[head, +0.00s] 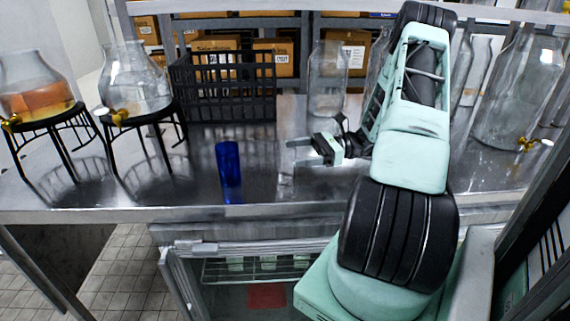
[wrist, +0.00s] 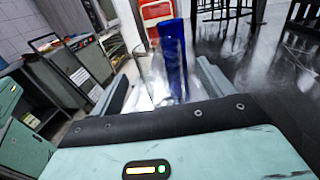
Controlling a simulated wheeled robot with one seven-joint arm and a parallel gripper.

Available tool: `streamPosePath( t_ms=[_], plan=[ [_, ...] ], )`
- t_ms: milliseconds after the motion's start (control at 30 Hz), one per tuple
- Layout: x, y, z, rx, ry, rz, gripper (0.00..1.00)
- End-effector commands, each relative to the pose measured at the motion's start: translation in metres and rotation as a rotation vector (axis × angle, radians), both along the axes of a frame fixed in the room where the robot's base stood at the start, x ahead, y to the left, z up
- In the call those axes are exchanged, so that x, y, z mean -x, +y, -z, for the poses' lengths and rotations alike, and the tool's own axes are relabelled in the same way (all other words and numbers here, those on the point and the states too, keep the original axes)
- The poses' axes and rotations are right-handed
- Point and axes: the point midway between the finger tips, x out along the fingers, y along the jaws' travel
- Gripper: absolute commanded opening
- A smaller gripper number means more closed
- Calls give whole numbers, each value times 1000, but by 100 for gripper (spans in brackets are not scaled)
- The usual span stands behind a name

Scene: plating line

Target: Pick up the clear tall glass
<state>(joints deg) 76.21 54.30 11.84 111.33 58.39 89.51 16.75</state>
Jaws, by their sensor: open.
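A clear tall glass (wrist: 150,80) shows faintly in the wrist view, between the two fingers of my gripper (wrist: 163,84). Its outline is hard to make out, and I cannot tell whether the fingers touch it. In the head view my gripper (head: 298,152) points left, low over the steel counter, with its fingers apart. The clear glass (head: 286,168) is only a faint shape at the fingertips there. A blue tall glass (head: 228,164) stands upright to the left of my gripper. It also shows beyond the fingers in the wrist view (wrist: 172,52).
The steel counter (head: 120,199) is bare around the blue glass. Two glass dispensers (head: 135,80) (head: 38,85) on black stands are at the left. A black crate (head: 222,90) and a large clear jar (head: 327,80) stand behind. A big dispenser (head: 507,95) is at the right.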

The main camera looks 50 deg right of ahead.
Motion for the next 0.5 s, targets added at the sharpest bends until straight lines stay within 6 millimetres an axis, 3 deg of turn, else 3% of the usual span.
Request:
streamPosePath(
  t_ms=[333, 500],
  plan=[
    [-15, 19, -3, -1, -1, -2, 80],
    [-31, 39, -6, -2, 0, -3, 80]
  ],
)
